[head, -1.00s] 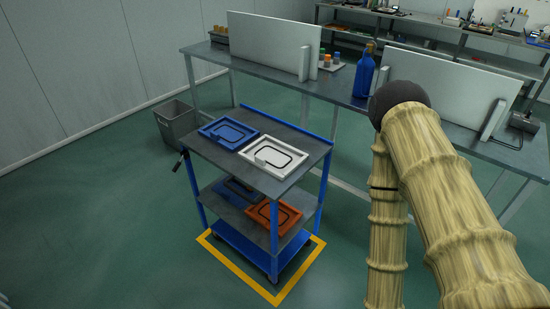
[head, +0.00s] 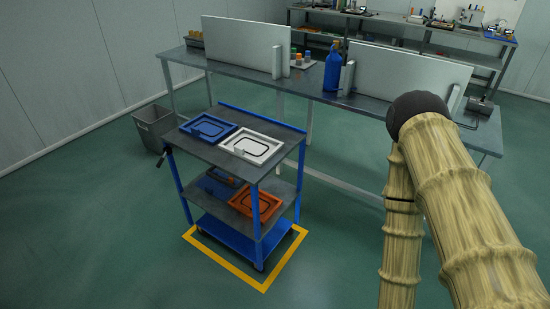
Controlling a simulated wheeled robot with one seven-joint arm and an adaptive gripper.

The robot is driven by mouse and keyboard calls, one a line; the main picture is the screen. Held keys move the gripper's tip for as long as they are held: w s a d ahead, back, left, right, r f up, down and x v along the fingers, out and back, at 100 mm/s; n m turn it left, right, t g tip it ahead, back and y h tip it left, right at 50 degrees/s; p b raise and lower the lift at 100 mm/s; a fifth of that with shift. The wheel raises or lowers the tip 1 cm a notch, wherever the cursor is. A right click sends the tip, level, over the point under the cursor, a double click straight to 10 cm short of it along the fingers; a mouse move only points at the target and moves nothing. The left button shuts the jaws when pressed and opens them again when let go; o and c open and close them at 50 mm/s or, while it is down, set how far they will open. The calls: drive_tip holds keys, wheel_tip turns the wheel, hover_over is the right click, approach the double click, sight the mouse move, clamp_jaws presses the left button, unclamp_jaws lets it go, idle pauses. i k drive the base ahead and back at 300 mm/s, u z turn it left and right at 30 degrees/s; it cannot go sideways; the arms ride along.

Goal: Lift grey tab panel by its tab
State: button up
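A light grey panel (head: 251,147) with a raised rim lies flat on the right part of the cart's top shelf. A dark rounded line is on its face, and a small tab seems to stand near its left front corner. The tab is too small to make out clearly. A blue panel (head: 208,128) of similar shape lies to its left on the same shelf. My arm, in a tan ribbed sleeve with a dark round joint, fills the right of the view, well apart from the panels. My gripper is not in view.
The cart's top shelf (head: 206,152) has bare room in front. Its middle shelf holds an orange panel (head: 256,201) and a blue panel (head: 214,185). A long bench (head: 312,92) with upright boards and a blue bottle (head: 332,73) stands behind. A grey bin (head: 153,127) is at left.

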sight(256, 149)
drive_tip(key=z, duration=0.4)
drive_tip(key=k, duration=0.9)
drive_tip(key=u, duration=0.35)
drive_tip(key=i, duration=0.6)
drive_tip(key=u, duration=0.6)
drive_tip(key=i, duration=0.75)
drive_tip(key=z, duration=0.15)
